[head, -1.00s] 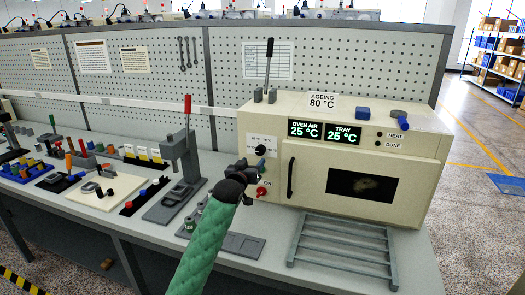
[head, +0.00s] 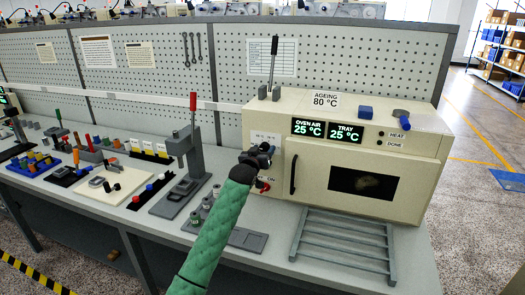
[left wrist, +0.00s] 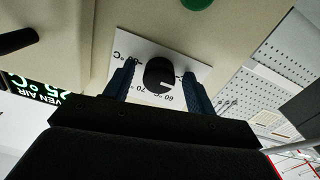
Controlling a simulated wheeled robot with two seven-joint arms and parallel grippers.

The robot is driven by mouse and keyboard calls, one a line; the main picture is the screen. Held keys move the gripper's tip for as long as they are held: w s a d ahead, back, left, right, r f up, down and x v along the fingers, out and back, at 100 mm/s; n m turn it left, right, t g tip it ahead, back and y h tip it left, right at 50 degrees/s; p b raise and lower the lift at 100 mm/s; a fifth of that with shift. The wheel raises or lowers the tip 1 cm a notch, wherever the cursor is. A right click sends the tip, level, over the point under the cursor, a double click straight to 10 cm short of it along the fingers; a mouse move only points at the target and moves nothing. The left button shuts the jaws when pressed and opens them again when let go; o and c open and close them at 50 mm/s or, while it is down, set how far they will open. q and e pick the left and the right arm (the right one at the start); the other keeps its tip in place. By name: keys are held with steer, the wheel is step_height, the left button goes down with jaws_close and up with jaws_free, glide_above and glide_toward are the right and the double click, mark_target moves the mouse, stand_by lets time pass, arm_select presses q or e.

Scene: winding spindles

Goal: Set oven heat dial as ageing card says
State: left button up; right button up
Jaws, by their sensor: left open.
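The cream oven (head: 300,185) stands at the right of the bench. A card on its top (head: 326,103) reads "AGEING 80 °C". The black heat dial (left wrist: 158,75) has a white mark and sits on a white scale plate (left wrist: 150,50); 60 and 70 are legible. I cannot tell exactly where its mark points. My left gripper (left wrist: 157,82) is open, with one finger on each side of the dial; contact is not clear. In the head view my left gripper (head: 258,156) hides the dial. My right gripper is not in view.
The oven displays (head: 326,131) both read 25 °C. A red switch (head: 263,185) marked ON is just below my gripper. The door handle (head: 293,174) is close on the right. A wire rack (head: 345,245) lies in front; a red-handled press (head: 187,160) stands left.

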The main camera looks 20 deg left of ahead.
arm_select(q)
steer(key=shift+s, duration=0.1)
steer(key=c, duration=1)
